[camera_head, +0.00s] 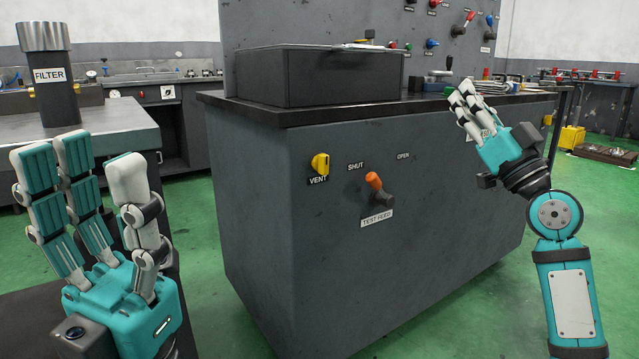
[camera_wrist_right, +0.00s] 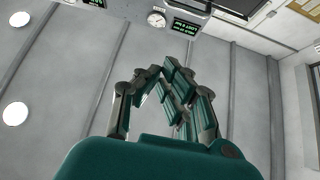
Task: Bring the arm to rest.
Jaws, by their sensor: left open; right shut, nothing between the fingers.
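My right arm reaches up at the right of the head view, and its gripper (camera_head: 466,103) is shut and empty, in front of the dark cabinet's right part. In the right wrist view the same gripper (camera_wrist_right: 178,85) points up toward a grey wall, with its fingers drawn together and nothing between them. My left gripper (camera_head: 100,185) is at the lower left of the head view, fingers up, open and empty. It is apart from the cabinet.
A dark cabinet (camera_head: 270,215) fills the middle, with a yellow VENT knob (camera_head: 320,165) and an orange-tipped TEST FEED lever (camera_head: 377,188). A black box (camera_head: 320,78) stands on it. A FILTER canister (camera_head: 47,80) stands on the left bench (camera_head: 110,125). Green floor (camera_head: 470,310) is clear at lower right.

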